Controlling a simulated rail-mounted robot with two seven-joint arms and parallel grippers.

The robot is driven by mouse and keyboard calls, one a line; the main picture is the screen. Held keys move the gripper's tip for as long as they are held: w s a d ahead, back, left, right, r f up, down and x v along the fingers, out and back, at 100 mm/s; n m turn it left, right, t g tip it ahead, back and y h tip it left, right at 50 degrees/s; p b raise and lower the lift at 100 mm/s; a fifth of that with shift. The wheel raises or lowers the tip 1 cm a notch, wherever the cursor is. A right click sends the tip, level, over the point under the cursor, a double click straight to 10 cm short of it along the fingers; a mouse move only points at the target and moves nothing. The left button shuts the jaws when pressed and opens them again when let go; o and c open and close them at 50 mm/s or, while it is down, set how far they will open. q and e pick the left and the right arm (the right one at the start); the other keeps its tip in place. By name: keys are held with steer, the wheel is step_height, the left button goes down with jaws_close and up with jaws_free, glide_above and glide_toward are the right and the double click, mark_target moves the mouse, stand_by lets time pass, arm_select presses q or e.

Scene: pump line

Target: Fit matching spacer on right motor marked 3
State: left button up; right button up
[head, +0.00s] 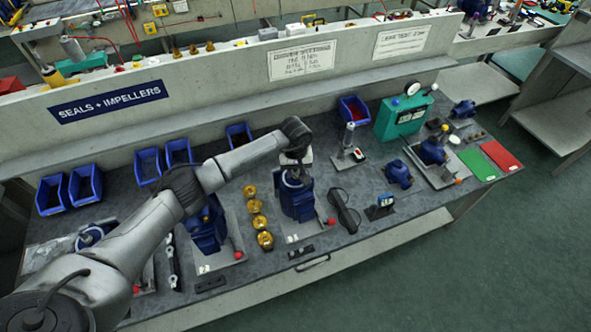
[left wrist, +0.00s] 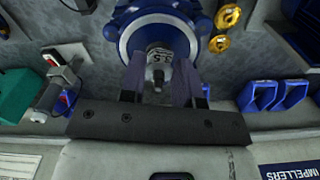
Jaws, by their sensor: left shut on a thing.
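A shaft tip (left wrist: 158,78) shows between the fingers, with the blue motor flange (left wrist: 123,45) around. I cannot tell whether the ring is fully seated. My right gripper is out of view.
Several brass impellers (head: 257,222) stand left of the motor, then another blue motor (head: 207,232). Blue bins (head: 148,166) line the back, with a green gauge box (head: 404,112) at back right.

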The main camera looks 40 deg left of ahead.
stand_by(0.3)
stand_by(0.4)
arm_select(q)
steer(key=shift+f+b, duration=0.1)
steer(key=shift+b, duration=0.3)
steer(key=o, duration=1)
steer(key=shift+c, duration=0.2)
steer(key=shift+o, duration=0.4)
steer(key=o, duration=0.7)
